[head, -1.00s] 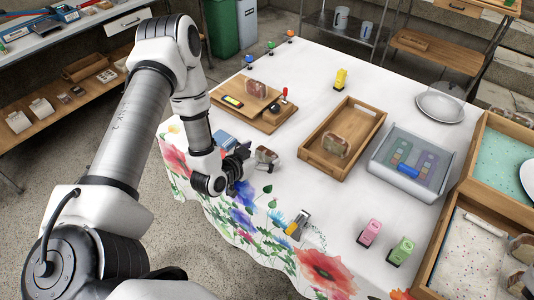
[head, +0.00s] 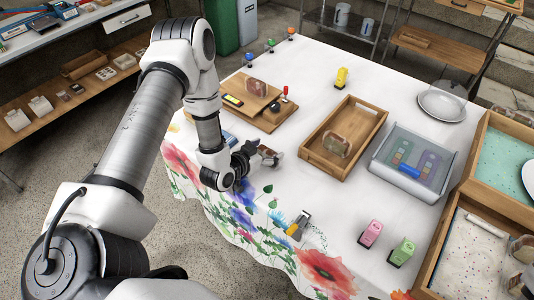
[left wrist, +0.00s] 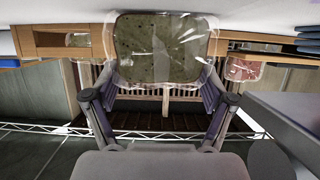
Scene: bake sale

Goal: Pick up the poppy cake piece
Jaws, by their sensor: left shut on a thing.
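The poppy cake piece (head: 269,156) is a wrapped slice near the left edge of the white table. In the left wrist view it shows as a grey-brown, dark-specked slice (left wrist: 163,45) in clear wrap. My left gripper (head: 256,153) is shut on it, with one finger (left wrist: 103,95) on each side of the slice in the wrist view. The head view does not clearly show whether the piece is clear of the cloth. My right gripper is out of view.
A wooden tray (head: 369,124) with another wrapped slice (head: 337,142) lies to the right. Wooden boards (head: 268,118) bearing a slice lie behind. A clear bin (head: 405,187) stands further right.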

